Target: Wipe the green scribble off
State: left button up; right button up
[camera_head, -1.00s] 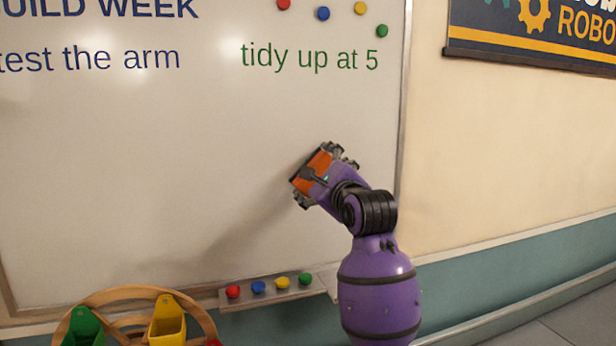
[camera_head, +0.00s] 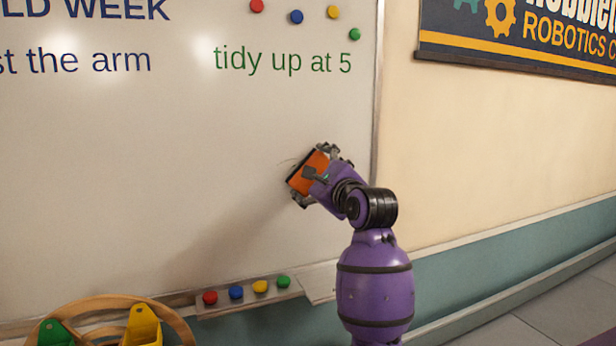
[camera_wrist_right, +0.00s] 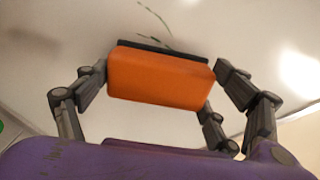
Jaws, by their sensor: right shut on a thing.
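The whiteboard (camera_head: 120,170) fills the left and middle of the head view. My right gripper (camera_head: 318,175) is shut on an orange eraser (camera_head: 307,172) with a dark pad facing the board. The eraser is tilted, at or very near the board; I cannot tell if it touches. In the right wrist view the orange eraser (camera_wrist_right: 160,78) sits between the fingers. Thin dark green scribble strokes (camera_wrist_right: 154,18) show on the board just beyond it. My left gripper is not in view.
Green writing "tidy up at 5" (camera_head: 283,60) is above the gripper, with several round magnets (camera_head: 296,17) higher up. A ledge (camera_head: 240,305) with colored magnets runs below the board. A wooden rack with green and yellow bins (camera_head: 143,328) stands bottom left.

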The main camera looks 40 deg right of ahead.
aim_at(274, 173)
jog(key=shift+s+d, duration=0.2)
jog(key=shift+d, duration=0.6)
jog(key=shift+s+d, duration=0.2)
jog(key=shift+d, duration=0.55)
jog(key=shift+w+a, duration=0.45)
jog(key=shift+a, duration=1.45)
jog(key=shift+w+a, duration=0.45)
jog(key=shift+a, duration=1.4)
jog(key=shift+w+a, duration=0.45)
jog(key=shift+a, duration=1.45)
jog(key=shift+d+r, duration=0.1)
jog(key=shift+r, duration=0.05)
jog(key=shift+d, duration=0.1)
jog(key=shift+s+d, duration=0.4)
jog(key=shift+d, duration=1.45)
jog(key=shift+s+d, duration=0.45)
jog(key=shift+d, duration=1.35)
jog(key=shift+s+d, duration=0.4)
jog(key=shift+d, duration=1.45)
jog(key=shift+w+a, duration=0.45)
jog(key=shift+a, duration=1.45)
jog(key=shift+w+a, duration=0.45)
jog(key=shift+a, duration=1.4)
jog(key=shift+w+a, duration=0.45)
jog(key=shift+a, duration=1.45)
jog(key=shift+s, duration=0.1)
